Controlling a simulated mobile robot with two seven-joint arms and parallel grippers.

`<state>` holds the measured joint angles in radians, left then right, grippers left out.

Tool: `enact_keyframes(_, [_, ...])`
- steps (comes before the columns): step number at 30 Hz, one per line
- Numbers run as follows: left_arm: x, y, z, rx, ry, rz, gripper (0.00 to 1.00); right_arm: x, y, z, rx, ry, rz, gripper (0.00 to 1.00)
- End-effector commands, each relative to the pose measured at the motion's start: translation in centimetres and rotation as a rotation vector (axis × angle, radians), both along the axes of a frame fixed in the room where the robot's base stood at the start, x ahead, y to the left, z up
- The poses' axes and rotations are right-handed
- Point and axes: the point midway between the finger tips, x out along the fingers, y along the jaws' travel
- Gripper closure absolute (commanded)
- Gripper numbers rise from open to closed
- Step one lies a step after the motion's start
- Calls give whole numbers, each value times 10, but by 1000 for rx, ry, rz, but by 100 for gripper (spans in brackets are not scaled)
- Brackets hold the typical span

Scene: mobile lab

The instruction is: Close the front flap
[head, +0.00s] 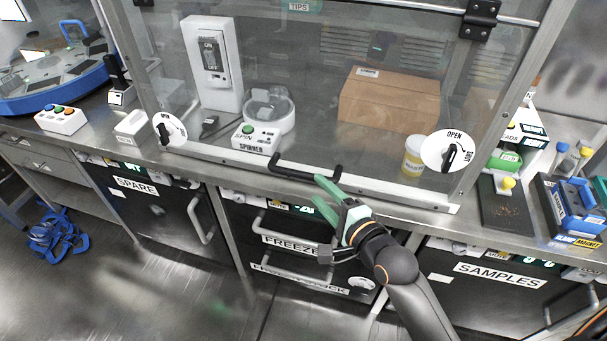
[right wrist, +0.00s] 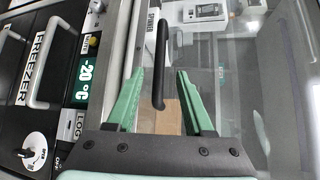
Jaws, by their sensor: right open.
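The front flap (head: 330,90) is a large clear panel in a metal frame. A black bar handle (head: 305,172) is at its lower edge, just above the counter edge. I cannot tell whether the flap is fully flush. My right gripper (head: 322,197) has green fingers and is open, just below and right of the handle's middle. In the right wrist view the handle (right wrist: 161,60) appears between the open fingers (right wrist: 160,85), with no clear contact. A round latch dial (head: 170,130) is at the left and another, marked OPEN (head: 446,151), is at the right. My left gripper is out of view.
Behind the clear panel are a spinner (head: 267,112), a cardboard box (head: 388,100) and a yellow-white jar (head: 414,155). Freezer drawers (head: 290,243) with bar handles lie below the counter. A blue rack (head: 577,200) stands at the right.

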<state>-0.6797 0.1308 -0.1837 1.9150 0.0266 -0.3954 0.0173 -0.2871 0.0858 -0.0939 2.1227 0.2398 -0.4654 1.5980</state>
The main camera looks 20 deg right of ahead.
Motion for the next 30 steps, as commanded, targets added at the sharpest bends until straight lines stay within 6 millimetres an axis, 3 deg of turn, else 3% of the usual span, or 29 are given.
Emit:
enact_keyframes(6, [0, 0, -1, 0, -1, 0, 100, 40, 9, -8, 0, -1, 1, 48])
enact_keyframes(13, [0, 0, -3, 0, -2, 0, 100, 67, 15, -14, 0, 1, 1, 48])
enact_keyframes(26, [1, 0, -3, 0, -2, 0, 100, 75, 16, -16, -1, 1, 0, 48])
enact_keyframes(30, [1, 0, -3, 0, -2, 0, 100, 75, 16, -16, -1, 1, 0, 64])
